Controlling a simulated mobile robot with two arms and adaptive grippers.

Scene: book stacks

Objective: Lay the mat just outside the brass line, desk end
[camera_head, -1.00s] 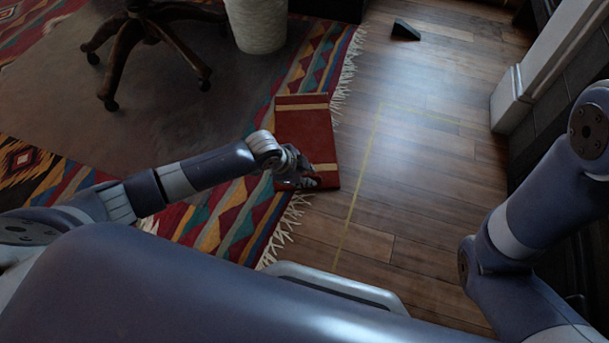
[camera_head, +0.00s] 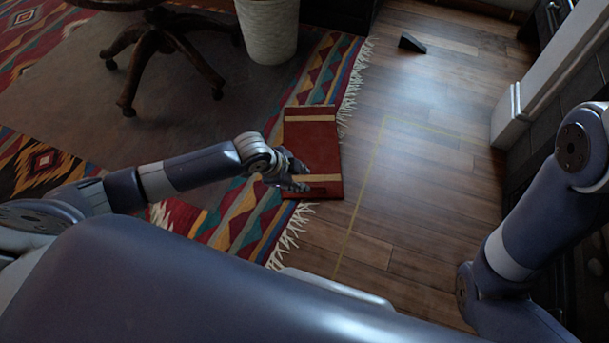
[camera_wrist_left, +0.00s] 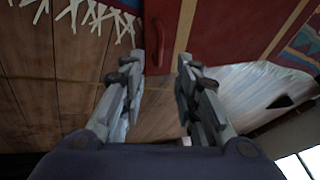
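The red mat (camera_head: 313,150) with cream stripes near its ends lies along the fringed edge of the rug, left of the thin brass line (camera_head: 362,185). A narrow strip of wood floor shows between the mat and the line. My left gripper (camera_head: 297,178) is over the mat's near end and hides part of it. In the left wrist view the gripper (camera_wrist_left: 160,75) has its fingers apart with nothing held between them, and the mat (camera_wrist_left: 235,30) fills the upper right beyond them. The gap between fingers and mat is hard to judge. My right gripper is out of view.
The patterned rug (camera_head: 245,215) covers the left. A swivel chair (camera_head: 160,45) and a pale bin (camera_head: 268,32) stand on it. A dark wedge (camera_head: 411,43) lies on the far floor. A white post (camera_head: 510,120) stands at right. Floor inside the line is clear.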

